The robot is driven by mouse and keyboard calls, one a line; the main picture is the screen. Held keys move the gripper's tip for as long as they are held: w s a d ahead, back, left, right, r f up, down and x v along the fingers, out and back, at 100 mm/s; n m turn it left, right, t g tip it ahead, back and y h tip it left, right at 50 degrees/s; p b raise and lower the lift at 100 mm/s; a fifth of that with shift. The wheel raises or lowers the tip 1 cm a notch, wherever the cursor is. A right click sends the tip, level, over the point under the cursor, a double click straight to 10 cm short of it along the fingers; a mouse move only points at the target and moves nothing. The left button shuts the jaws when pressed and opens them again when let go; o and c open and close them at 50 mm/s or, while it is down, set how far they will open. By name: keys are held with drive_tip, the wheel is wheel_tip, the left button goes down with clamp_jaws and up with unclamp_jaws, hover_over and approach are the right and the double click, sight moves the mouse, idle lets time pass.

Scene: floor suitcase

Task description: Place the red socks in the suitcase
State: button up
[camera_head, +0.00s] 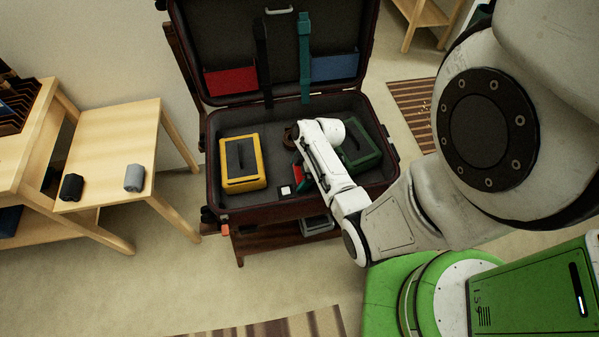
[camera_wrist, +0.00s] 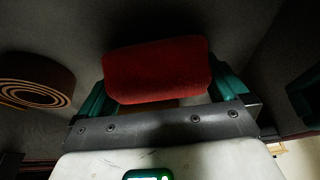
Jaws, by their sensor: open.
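The open suitcase (camera_head: 240,205) stands in the middle of the head view, its lid raised at the back. The red socks (camera_wrist: 157,70), a rolled red bundle, lie between the two teal fingers of my gripper (camera_wrist: 160,84) in the wrist view. A small patch of the red socks (camera_head: 298,171) shows in the head view, inside the suitcase beside my wrist. My gripper (camera_head: 302,175) is down inside the suitcase with its jaws open around the socks. My arm hides most of them in the head view. I cannot tell whether the fingers touch the socks.
In the suitcase are a yellow case (camera_head: 229,183) at left, a green case (camera_head: 359,155) at right, a rolled brown belt (camera_wrist: 36,80) and a small white item (camera_head: 285,190). A side table (camera_head: 105,150) holds black and grey rolled socks (camera_head: 134,178).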

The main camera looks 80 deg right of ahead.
drive_tip(key=p+v, duration=0.2)
drive_tip(key=v, duration=1)
drive_tip(key=w+a, duration=0.1)
drive_tip(key=a, duration=0.3)
drive_tip(key=w+a+r+m+g, duration=0.1)
drive_tip(key=w+a, duration=0.1)
drive_tip(key=a, duration=0.2)
drive_tip(key=w+a+r+g, duration=0.1)
drive_tip(key=w+a, duration=0.1)
drive_tip(key=a, duration=0.2)
drive_tip(key=shift+a+r+m, duration=0.1)
drive_tip(key=shift+a+m, duration=0.2)
drive_tip(key=s+a+r+m+h, duration=0.1)
drive_tip(key=a+r, duration=0.2)
drive_tip(key=a, duration=0.3)
drive_tip(key=s+a+r+m+g+h, duration=0.1)
drive_tip(key=a+r+m, duration=0.1)
drive_tip(key=a, duration=0.4)
drive_tip(key=shift+a+r, duration=0.4)
drive_tip(key=shift+r, duration=0.35)
